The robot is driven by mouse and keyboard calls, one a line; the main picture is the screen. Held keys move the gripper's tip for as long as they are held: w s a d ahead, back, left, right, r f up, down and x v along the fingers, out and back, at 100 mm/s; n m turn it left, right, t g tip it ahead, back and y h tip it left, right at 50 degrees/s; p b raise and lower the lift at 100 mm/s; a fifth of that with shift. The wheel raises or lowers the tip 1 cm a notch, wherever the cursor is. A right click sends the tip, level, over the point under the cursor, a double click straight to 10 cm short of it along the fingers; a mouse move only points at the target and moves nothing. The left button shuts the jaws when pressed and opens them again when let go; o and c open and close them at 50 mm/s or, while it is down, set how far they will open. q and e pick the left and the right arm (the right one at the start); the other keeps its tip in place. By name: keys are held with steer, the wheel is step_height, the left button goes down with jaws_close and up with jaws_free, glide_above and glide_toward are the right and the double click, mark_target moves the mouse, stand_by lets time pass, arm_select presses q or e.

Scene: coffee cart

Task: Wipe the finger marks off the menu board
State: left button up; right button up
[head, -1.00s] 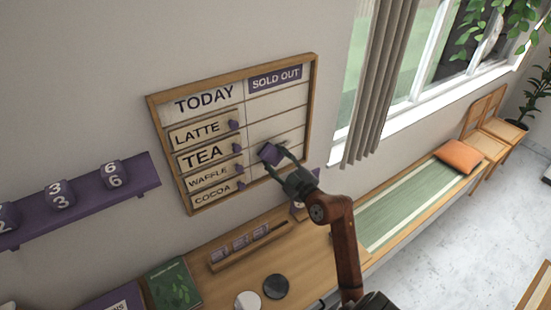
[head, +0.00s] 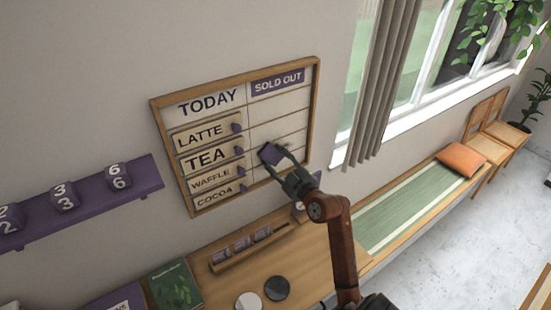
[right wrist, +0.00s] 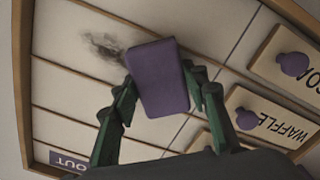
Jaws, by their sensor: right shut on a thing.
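The menu board (head: 279,111) hangs on the wall in a wooden frame, with a TODAY column at left and a SOLD OUT column at right. Plates for latte, tea, waffle and cocoa sit in the left column. My right gripper (head: 279,160) is shut on a purple block-shaped wiper (right wrist: 158,78), held at the lower part of the SOLD OUT column. I cannot tell whether it touches the board. A dark smudge (right wrist: 103,46) shows on the board beside the wiper in the right wrist view. My left gripper is not in view.
A purple shelf (head: 90,202) with number blocks is on the wall at left. Below the board, a wooden counter (head: 315,255) holds a rack (head: 240,247), a green book (head: 175,285) and two discs. A bench (head: 420,205) with an orange cushion (head: 461,160) runs right.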

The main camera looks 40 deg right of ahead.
mark_target(286, 145)
steer(key=shift+s+d+p, duration=0.2)
steer(key=shift+d+p, duration=0.4)
steer(key=shift+d, duration=1.25)
steer(key=shift+s+d+p, duration=0.2)
steer(key=shift+d+p, duration=0.45)
steer(key=shift+d, duration=1.25)
steer(key=shift+s+d+p, duration=0.2)
steer(key=shift+d+p, duration=0.4)
steer(key=shift+d, duration=1.25)
steer(key=shift+r+p, duration=0.1)
steer(key=shift+p, duration=0.65)
steer(key=shift+w+a+p, duration=0.15)
steer(key=shift+a+p, duration=0.4)
steer(key=shift+p, duration=0.25)
steer(key=shift+a+p, duration=1)
steer(key=shift+a, duration=0.1)
steer(key=shift+w+a+p, duration=0.1)
steer(key=shift+a+p, duration=0.2)
steer(key=shift+a, duration=0.05)
steer(key=a+p, duration=0.5)
steer(key=shift+w+a, duration=0.1)
steer(key=shift+w, duration=0.2)
steer(key=shift+w+a+p, duration=0.15)
steer(key=shift+a+p, duration=0.5)
steer(key=shift+a, duration=0.45)
